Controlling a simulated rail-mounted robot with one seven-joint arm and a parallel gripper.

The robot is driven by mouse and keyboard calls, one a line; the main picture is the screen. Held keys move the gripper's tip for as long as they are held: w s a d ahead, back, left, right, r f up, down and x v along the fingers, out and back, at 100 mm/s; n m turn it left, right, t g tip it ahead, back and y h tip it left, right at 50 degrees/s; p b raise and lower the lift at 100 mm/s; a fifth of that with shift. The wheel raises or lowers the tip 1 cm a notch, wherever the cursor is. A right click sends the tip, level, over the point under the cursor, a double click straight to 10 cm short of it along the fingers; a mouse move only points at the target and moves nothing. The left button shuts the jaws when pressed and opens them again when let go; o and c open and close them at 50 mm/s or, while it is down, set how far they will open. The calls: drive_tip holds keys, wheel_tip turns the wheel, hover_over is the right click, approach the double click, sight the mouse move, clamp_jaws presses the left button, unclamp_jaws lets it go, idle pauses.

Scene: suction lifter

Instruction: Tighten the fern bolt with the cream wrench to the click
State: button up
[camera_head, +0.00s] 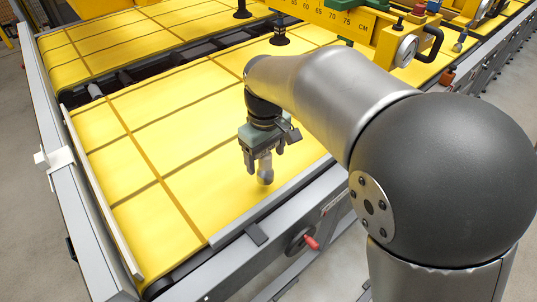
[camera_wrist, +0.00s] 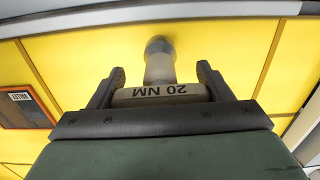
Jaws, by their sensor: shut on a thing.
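My gripper (camera_head: 258,163) hangs above the front part of the yellow belt. It is shut on the cream wrench (camera_head: 266,178), whose rounded end shows below the fingers. In the wrist view my gripper (camera_wrist: 161,74) has a finger on each side of the wrench (camera_wrist: 160,93). The wrench's pale body is marked "20 NM", and a neck with a round grey end points away from the palm. I cannot pick out the fern bolt in either view. Green parts (camera_head: 345,42) show on the yellow lifter beam at the back, too small to tell apart.
The yellow lifter beam (camera_head: 328,14) with a centimetre scale, a round gauge (camera_head: 406,49) and dark suction cups (camera_head: 279,38) crosses the back right. The yellow belt (camera_head: 140,150) is mostly clear. My arm hides much of the right.

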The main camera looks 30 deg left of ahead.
sight(265, 163)
drive_tip(key=shift+w+a+f+p, duration=0.1)
drive_tip(key=shift+f+p, duration=0.05)
drive_tip(key=shift+f, duration=0.5)
drive_tip(key=shift+w+a+f+p, duration=0.1)
drive_tip(key=shift+f+p, duration=0.05)
drive_tip(key=shift+f, duration=0.75)
drive_tip(key=shift+f, duration=0.25)
drive_tip(key=o, duration=1.6)
drive_tip(key=shift+s, duration=0.1)
drive_tip(key=r+b, duration=0.1)
drive_tip(key=r, duration=0.5)
drive_tip(key=r+b, duration=0.1)
drive_tip(key=r, duration=0.4)
drive_tip(key=r+b, duration=0.1)
drive_tip(key=r, duration=0.5)
drive_tip(key=shift+a+r, duration=0.25)
drive_tip(key=shift+r, duration=0.05)
